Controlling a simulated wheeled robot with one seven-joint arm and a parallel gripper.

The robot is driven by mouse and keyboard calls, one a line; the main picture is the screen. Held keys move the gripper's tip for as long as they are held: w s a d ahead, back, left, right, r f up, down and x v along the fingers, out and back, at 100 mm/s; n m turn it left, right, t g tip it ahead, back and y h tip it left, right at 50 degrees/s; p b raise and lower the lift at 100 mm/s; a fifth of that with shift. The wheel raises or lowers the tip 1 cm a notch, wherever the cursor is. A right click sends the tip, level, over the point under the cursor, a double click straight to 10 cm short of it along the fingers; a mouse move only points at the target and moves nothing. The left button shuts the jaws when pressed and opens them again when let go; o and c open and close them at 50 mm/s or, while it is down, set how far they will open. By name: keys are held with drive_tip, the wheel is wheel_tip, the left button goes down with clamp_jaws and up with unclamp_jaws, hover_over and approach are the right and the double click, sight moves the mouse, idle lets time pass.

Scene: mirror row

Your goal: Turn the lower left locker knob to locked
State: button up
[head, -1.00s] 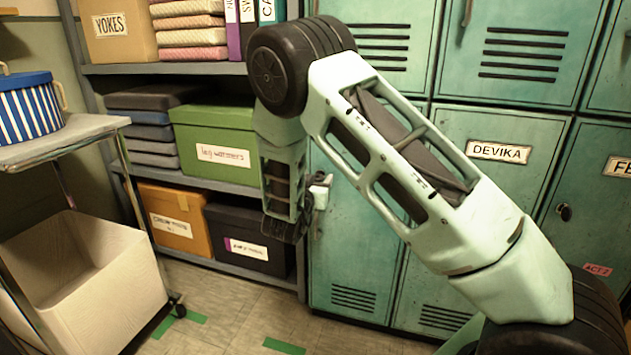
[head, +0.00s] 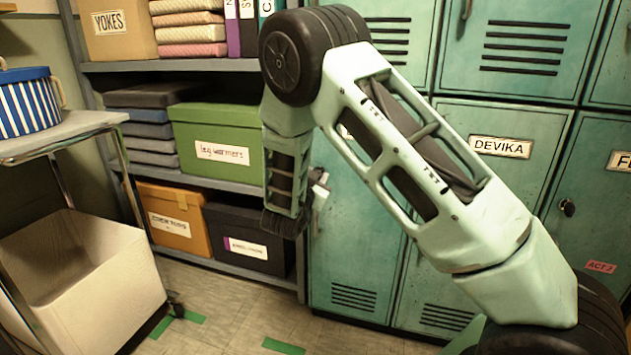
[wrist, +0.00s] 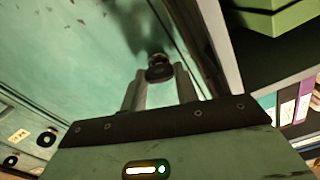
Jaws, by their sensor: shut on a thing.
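The lower left locker (head: 350,245) is a worn teal door beside the shelf in the head view. Its dark round knob (wrist: 158,67) shows in the wrist view, between the tips of my two pale fingers. My gripper (wrist: 160,82) is shut on the knob. In the head view my gripper (head: 320,188) is at the left edge of this door, partly behind my arm. The knob is hidden there, and I cannot tell which way it points.
Shelves with a green box (head: 215,145), an orange box (head: 175,218) and a black box (head: 245,240) stand close left of the locker. A trolley (head: 70,135) and a white bin (head: 90,265) are farther left. Another locker knob (head: 567,207) shows at right.

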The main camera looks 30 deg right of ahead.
drive_tip(key=shift+s+d+f+m+b, duration=0.1)
drive_tip(key=shift+f+m+b, duration=0.1)
drive_tip(key=shift+m+b, duration=3.15)
drive_tip(key=shift+f+m+b, duration=0.15)
drive_tip(key=shift+m+b, duration=2.85)
drive_tip(key=shift+m, duration=0.55)
drive_tip(key=shift+r, duration=0.1)
drive_tip(key=o, duration=1)
